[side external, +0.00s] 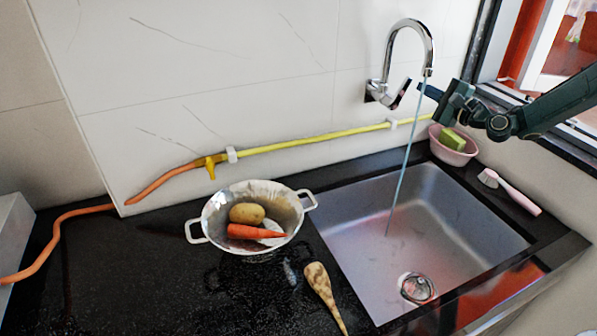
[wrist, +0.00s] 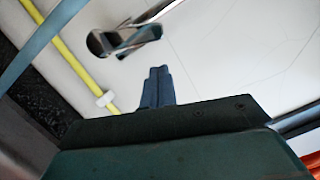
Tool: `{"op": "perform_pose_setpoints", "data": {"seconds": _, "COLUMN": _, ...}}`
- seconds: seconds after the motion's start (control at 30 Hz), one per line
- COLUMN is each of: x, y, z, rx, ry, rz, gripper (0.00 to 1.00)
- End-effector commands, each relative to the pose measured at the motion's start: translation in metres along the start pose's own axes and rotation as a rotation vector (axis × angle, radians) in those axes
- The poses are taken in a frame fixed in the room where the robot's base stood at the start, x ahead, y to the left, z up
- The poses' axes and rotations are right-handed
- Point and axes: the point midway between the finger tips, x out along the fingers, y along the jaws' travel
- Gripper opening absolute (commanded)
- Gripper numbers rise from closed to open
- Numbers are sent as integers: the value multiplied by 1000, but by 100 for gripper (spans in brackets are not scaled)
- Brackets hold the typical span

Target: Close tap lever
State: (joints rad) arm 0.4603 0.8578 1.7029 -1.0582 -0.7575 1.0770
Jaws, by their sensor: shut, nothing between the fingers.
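A chrome tap (side external: 409,27) with a tall curved spout is fixed to the tiled wall. Its lever (side external: 400,94) sticks out at the base, and in the wrist view the lever (wrist: 143,38) lies just beyond my fingertips. A stream of water (side external: 400,180) runs from the spout into the sink. It crosses the upper left of the wrist view (wrist: 40,42). My gripper (side external: 422,88) is shut and empty, to the right of the lever with a small gap. Its closed blue fingers (wrist: 157,74) point towards the tap. I cannot judge the gap's depth.
The steel sink (side external: 350,235) lies below. A pink bowl (side external: 440,150) with a green sponge and a brush (side external: 510,190) stand at its back right. A yellow pipe (side external: 310,140) runs along the wall. A white colander (side external: 215,220) holds vegetables; a parsnip (side external: 322,290) lies nearby.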

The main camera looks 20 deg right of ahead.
Motion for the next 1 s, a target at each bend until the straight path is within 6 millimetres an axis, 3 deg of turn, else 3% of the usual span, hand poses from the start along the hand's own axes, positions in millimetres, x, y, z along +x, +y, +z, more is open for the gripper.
{"op": "perform_pose_setpoints", "data": {"seconds": 0.23, "x": 4, "y": 0, "z": 18, "rx": -1, "ry": -1, "rz": 0, "gripper": 0}}
{"op": "perform_pose_setpoints", "data": {"seconds": 0.73, "x": 5, "y": 0, "z": 22, "rx": -12, "ry": 0, "rz": 3, "gripper": 0}}
{"op": "perform_pose_setpoints", "data": {"seconds": 1.0, "x": 9, "y": -7, "z": 38, "rx": -220, "ry": -3, "rz": 54, "gripper": 0}}
